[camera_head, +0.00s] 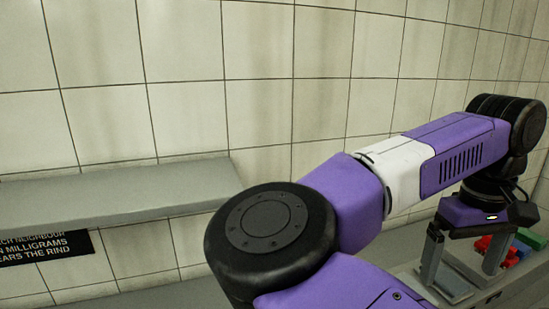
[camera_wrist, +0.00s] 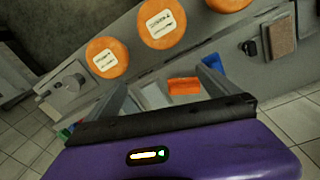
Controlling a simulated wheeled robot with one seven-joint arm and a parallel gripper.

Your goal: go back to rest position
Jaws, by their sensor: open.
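My gripper (camera_head: 462,268) is at the right of the head view, at the end of my purple arm, pointing down over a grey counter. Its two grey fingers stand wide apart. In the wrist view my gripper (camera_wrist: 164,90) is also open, and I see nothing held between the fingers. An orange block (camera_wrist: 183,86) lies below, near the right finger. A grey plate or tray (camera_head: 447,283) shows beneath the fingers in the head view. The counter directly under the palm is partly hidden by my gripper.
Orange wheels with white labels, one at left (camera_wrist: 107,58), one in the middle (camera_wrist: 162,23), lie on the counter. A grey device (camera_wrist: 65,88) and brown pad (camera_wrist: 282,38) flank them. Red pieces (camera_head: 484,243) and a green block (camera_head: 531,239) are beside my gripper. A grey shelf (camera_head: 110,192) juts from the tiled wall.

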